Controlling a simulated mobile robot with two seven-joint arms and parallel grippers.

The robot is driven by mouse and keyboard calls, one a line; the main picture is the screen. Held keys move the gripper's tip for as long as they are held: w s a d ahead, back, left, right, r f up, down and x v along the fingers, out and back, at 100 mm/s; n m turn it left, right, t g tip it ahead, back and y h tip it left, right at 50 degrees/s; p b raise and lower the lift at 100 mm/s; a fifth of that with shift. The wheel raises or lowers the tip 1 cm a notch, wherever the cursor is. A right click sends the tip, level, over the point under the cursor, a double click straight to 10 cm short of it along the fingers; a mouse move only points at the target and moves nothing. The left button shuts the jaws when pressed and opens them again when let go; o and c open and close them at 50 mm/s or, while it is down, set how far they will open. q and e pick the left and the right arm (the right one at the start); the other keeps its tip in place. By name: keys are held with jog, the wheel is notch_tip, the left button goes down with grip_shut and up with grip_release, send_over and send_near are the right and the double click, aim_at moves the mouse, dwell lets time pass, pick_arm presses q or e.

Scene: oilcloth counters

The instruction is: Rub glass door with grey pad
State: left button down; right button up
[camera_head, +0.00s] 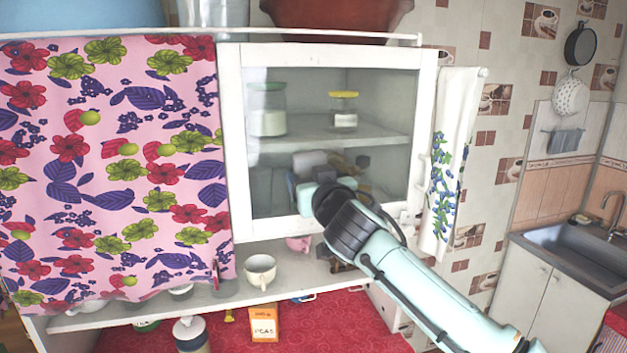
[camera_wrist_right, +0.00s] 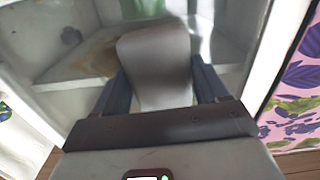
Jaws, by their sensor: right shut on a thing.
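The glass door (camera_head: 268,190) has a white frame and closes the front of a white cabinet in the head view. My right gripper (camera_head: 308,188) is at the lower middle of the glass, its arm coming in from the lower right. In the wrist view the right gripper (camera_wrist_right: 160,82) is shut on a grey pad (camera_wrist_right: 155,55), a flat piece standing out between the two dark fingers toward the glass. A grey shape shows by the gripper in the head view, partly hidden. I cannot tell whether the pad touches the glass. My left gripper is not in view.
Behind the glass, jars (camera_head: 268,110) stand on a shelf. A pink floral curtain (camera_head: 110,180) hangs left, a white towel (camera_head: 452,160) right. Below, a cup (camera_head: 261,270) stands on an open shelf. A sink (camera_head: 575,252) is at far right.

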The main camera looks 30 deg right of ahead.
aim_at(344, 169)
jog(key=shift+w+d, duration=0.1)
jog(key=shift+w, duration=0.15)
jog(key=shift+s+d, duration=0.45)
jog(key=shift+d, duration=1.5)
jog(key=shift+s+d, duration=0.5)
jog(key=shift+d, duration=1.5)
jog(key=shift+s+d, duration=0.45)
jog(key=shift+d, duration=1.5)
jog(key=shift+w+a+f+b, duration=0.2)
jog(key=shift+a+b, duration=0.4)
jog(key=shift+a, duration=0.05)
jog(key=shift+w+a+b, duration=0.25)
jog(key=shift+a+b, duration=0.6)
jog(key=shift+a, duration=0.45)
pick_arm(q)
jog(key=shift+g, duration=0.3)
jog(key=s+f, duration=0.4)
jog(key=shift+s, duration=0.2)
pick_arm(e)
jog(key=shift+a+r, duration=0.15)
jog(key=shift+a, duration=0.05)
